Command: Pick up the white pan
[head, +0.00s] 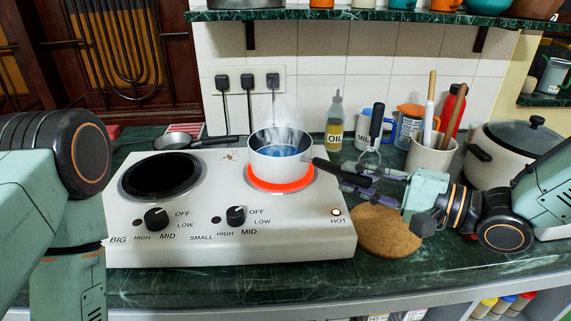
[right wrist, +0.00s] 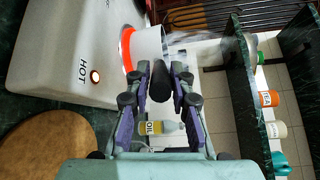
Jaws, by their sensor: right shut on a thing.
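The white pan (head: 280,163) stands on the glowing red right burner (head: 281,188) of the hot plate, with steaming bluish water in it. Its black handle points right, toward my right gripper (head: 352,182). In the right wrist view the handle (right wrist: 160,82) lies between the two fingers of my right gripper (right wrist: 161,76), which is shut on it. The pan (right wrist: 149,47) shows beyond the fingertips, next to the red ring. The pan looks upright and level. My left arm shows at the left edge of the head view, but its gripper does not.
A round cork mat (head: 387,232) lies right of the hot plate (head: 250,250), whose HOT lamp is lit. An oil bottle (head: 334,125), mugs, a utensil pot (head: 431,155) and a rice cooker (head: 515,150) stand behind and right. A dark pan (head: 185,141) sits behind the left burner.

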